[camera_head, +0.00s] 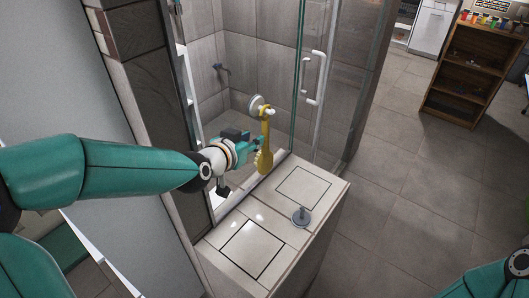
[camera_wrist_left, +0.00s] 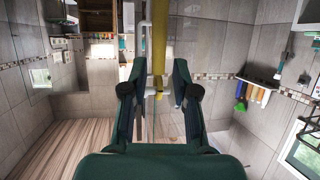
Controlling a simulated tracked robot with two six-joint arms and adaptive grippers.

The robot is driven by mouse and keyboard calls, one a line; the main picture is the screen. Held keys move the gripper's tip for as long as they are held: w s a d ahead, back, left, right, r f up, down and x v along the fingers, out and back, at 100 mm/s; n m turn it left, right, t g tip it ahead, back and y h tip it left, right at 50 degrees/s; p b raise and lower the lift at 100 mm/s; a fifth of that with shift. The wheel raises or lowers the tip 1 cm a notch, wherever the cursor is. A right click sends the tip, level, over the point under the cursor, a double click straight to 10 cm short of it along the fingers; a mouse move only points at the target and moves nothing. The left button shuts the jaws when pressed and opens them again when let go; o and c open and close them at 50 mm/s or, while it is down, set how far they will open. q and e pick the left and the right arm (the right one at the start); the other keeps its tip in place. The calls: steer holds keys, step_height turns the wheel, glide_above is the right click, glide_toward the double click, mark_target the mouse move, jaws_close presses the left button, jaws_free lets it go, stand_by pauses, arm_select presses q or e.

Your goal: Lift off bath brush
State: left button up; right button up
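The yellow bath brush (camera_head: 265,140) hangs upright by its upper end at a white round hook (camera_head: 257,104) beside the shower glass. Its wider end is at the bottom. My left gripper (camera_head: 252,147) is at the brush's left side, close to its lower half. In the left wrist view the yellow brush (camera_wrist_left: 160,45) comes down from the top edge toward the gap between my fingers (camera_wrist_left: 158,92). The fingers are apart, with gaps on both sides of the brush. I cannot tell whether either finger touches it. My right gripper is out of view; only part of that arm shows.
A pale tiled ledge (camera_head: 222,232) with two dark square outlines lies below the brush. A grey disc with a short peg (camera_head: 301,216) stands on it. The glass door with a white handle (camera_head: 311,80) is behind. A wooden shelf (camera_head: 468,72) stands far right; open floor lies between.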

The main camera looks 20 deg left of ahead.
mark_target(264, 132)
arm_select(q)
steer(key=x, duration=0.3)
steer(key=shift+w+f, duration=0.1)
steer(key=shift+w, duration=0.25)
steer(key=shift+w+d+f+p, duration=0.1)
steer(key=shift+w+d+p, duration=0.05)
steer(key=shift+w+p, duration=0.35)
steer(key=p+x, duration=0.1)
steer(key=x, duration=0.3)
jaws_close()
